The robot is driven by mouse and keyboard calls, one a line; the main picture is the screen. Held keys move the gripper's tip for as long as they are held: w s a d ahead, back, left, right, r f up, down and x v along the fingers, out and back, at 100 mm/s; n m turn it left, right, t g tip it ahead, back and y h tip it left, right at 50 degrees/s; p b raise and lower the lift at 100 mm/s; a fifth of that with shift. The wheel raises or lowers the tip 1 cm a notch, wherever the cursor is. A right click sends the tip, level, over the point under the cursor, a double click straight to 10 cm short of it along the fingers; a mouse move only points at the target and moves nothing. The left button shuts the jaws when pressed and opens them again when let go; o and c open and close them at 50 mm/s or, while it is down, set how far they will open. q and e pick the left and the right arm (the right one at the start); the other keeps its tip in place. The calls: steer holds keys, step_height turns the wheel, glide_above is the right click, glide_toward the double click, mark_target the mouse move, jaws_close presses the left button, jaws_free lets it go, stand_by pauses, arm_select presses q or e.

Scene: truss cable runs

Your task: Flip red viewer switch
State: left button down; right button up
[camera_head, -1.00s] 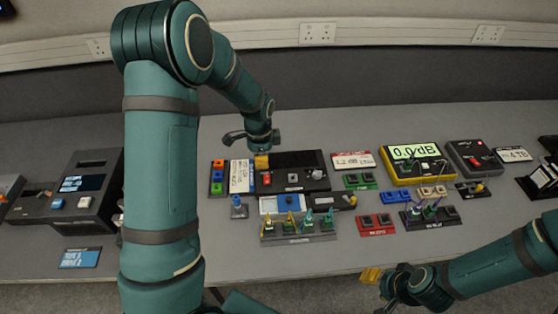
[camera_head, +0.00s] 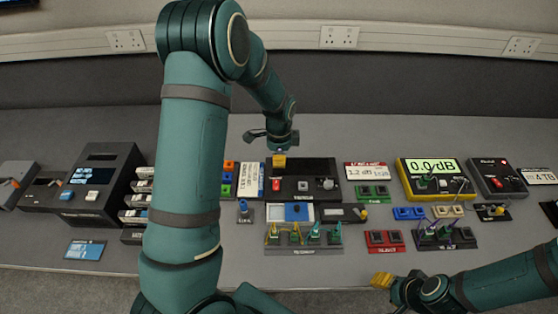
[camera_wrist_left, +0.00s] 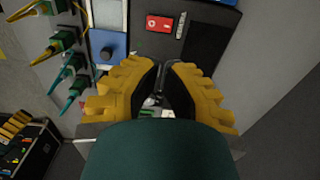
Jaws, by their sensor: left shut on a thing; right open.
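The red switch (camera_head: 276,184) sits on the left part of a black viewer box (camera_head: 318,172) in the middle of the bench. In the left wrist view the red switch (camera_wrist_left: 159,23) shows near the top, beside a small white label. My left gripper (camera_head: 279,161) is over the box's back left corner, behind the switch and apart from it. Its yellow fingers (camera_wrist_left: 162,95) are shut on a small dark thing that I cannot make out. My right gripper (camera_head: 384,281) is open at the bench's front edge; its finger gap is mostly hidden.
A row of cable plugs (camera_head: 303,235) stands in front of the viewer box, with a blue knob (camera_head: 243,208) to its left. A yellow 0.0 dB meter (camera_head: 435,180) and several small coloured blocks are to the right. The bench behind the box is clear.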

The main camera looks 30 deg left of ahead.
mark_target(279, 184)
arm_select(q)
step_height(279, 184, down, 12)
steer(key=shift+r, duration=0.25)
stand_by(0.4)
